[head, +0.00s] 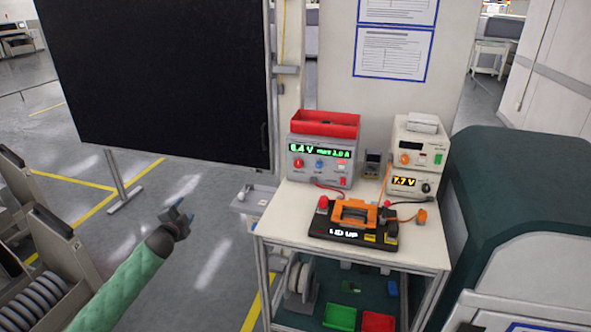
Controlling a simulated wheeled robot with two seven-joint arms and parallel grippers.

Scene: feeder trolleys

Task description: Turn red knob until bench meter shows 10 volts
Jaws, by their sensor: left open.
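A grey bench unit with a green display (318,150) stands at the back left of the white table; the display seems to read 6.4 V, max 2.0 A, its first digit hard to tell. A red knob (298,163) is on its front, left of a blue knob (319,164). At the back right, a cream unit has an amber display (404,182) that seems to read 7.7 V. My left gripper (182,214) is open and empty over the floor, left of the table and well apart from the knob. My right gripper is not in view.
A black fixture (345,232) with an orange handle and a red button stands at the table front; its display seems to read LID UP. A red bin (325,124) sits on the grey unit. A small grey tray (251,200) sticks out at the table's left side. A black board (165,75) stands behind.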

